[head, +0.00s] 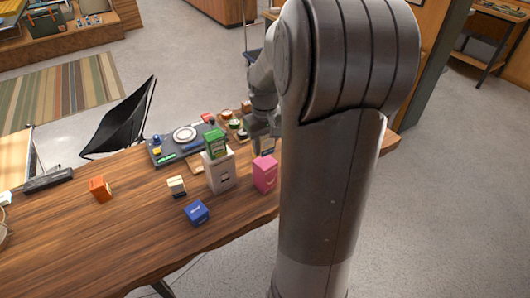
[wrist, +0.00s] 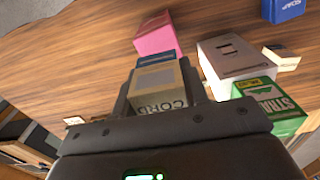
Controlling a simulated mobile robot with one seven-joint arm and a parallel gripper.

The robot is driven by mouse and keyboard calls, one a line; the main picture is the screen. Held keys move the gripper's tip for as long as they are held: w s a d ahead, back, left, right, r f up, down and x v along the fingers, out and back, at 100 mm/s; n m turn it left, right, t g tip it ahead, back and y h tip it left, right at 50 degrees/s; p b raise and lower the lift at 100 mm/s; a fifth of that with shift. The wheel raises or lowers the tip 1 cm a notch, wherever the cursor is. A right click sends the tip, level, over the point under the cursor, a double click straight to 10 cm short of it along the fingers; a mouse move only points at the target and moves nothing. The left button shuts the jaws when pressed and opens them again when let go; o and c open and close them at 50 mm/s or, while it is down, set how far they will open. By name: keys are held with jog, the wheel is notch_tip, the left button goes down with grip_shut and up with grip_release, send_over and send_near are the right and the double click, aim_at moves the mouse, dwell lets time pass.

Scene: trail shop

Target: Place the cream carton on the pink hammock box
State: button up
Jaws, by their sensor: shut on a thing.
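My gripper (wrist: 162,92) is shut on a cream carton (wrist: 160,78) with dark "CORD" lettering on its near side. A blue patch shows at the carton's far edge. In the head view my gripper (head: 263,138) hangs just behind the pink hammock box, and the held carton (head: 266,149) is partly hidden by my arm.
A small cream-and-black box (head: 176,186), a blue box (head: 196,212) and an orange box (head: 100,188) stand farther left. A grey tray (head: 168,148) lies behind.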

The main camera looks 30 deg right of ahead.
aim_at(265, 153)
jog(key=shift+f, duration=1.9)
jog(key=o, duration=1)
jog(key=shift+f, duration=0.1)
jog(key=shift+c, duration=0.2)
